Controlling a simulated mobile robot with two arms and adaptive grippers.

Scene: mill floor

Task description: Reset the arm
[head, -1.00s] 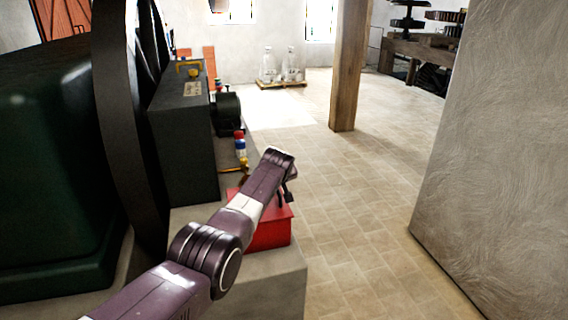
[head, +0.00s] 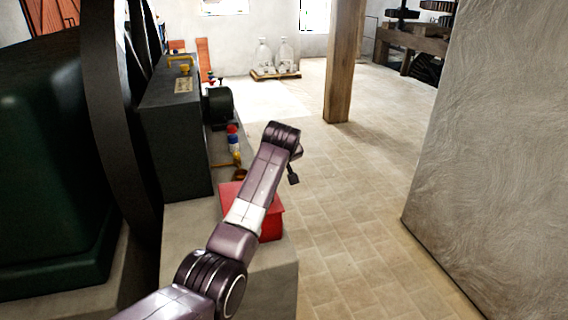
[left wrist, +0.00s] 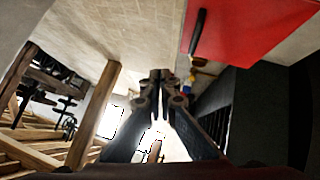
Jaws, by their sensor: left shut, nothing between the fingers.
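My left arm comes in from the bottom of the head view and reaches up over a concrete ledge. My left gripper (head: 293,174) shows there only as a small dark part below the wrist end, to the right of the red box (head: 270,222). In the left wrist view the fingers of the left gripper (left wrist: 161,76) are together, with nothing between them. The red box (left wrist: 240,28) with a dark handle shows at the upper right of that view, apart from the fingers. My right gripper is in neither view.
A dark green machine (head: 45,170) with a black wheel (head: 112,120) stands at the left. A wooden post (head: 345,60) and a plaster wall (head: 490,150) flank open tiled floor (head: 345,210). Glass bottles (head: 264,57) stand on a pallet at the back.

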